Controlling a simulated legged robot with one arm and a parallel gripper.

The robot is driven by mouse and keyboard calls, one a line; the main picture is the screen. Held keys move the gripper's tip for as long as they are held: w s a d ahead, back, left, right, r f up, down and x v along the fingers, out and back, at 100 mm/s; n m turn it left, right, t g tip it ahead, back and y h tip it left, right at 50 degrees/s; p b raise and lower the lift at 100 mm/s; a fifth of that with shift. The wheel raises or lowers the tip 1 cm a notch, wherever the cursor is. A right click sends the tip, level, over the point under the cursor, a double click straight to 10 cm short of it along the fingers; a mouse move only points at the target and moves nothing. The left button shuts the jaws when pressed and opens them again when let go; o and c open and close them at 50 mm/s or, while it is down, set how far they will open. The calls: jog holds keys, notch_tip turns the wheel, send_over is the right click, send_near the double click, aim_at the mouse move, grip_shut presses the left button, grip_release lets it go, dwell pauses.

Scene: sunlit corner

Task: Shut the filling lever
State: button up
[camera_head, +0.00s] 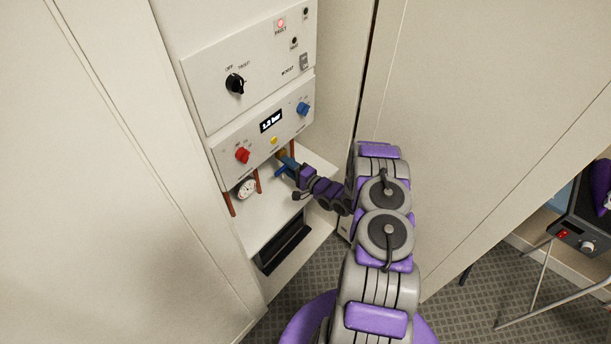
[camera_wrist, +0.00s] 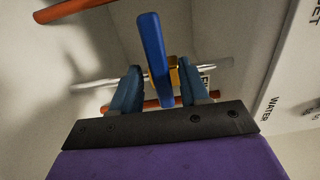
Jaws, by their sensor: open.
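The blue filling lever (camera_wrist: 152,45) stands out long and narrow in the wrist view, in front of a brass valve body (camera_wrist: 173,74) on a silver pipe. In the head view, the lever (camera_head: 280,173) shows as a small blue piece under the lower panel. My gripper (camera_wrist: 160,75) is open, with one dark blue finger on each side of the lever. There are visible gaps on both sides, and I cannot tell whether either finger touches it. In the head view, my gripper (camera_head: 286,164) reaches in from the right and partly hides the valve.
The lower panel has a red knob (camera_head: 242,155), a blue knob (camera_head: 303,109) and a lit bar display (camera_head: 271,120). A round gauge (camera_head: 246,188) and copper pipes (camera_head: 230,203) hang below. Cabinet walls close in on both sides.

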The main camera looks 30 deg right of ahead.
jog(key=p+v, duration=0.1)
jog(key=v, duration=1.5)
jog(key=shift+s+d, duration=0.3)
jog(key=shift+d, duration=0.05)
jog(key=shift+w, duration=0.1)
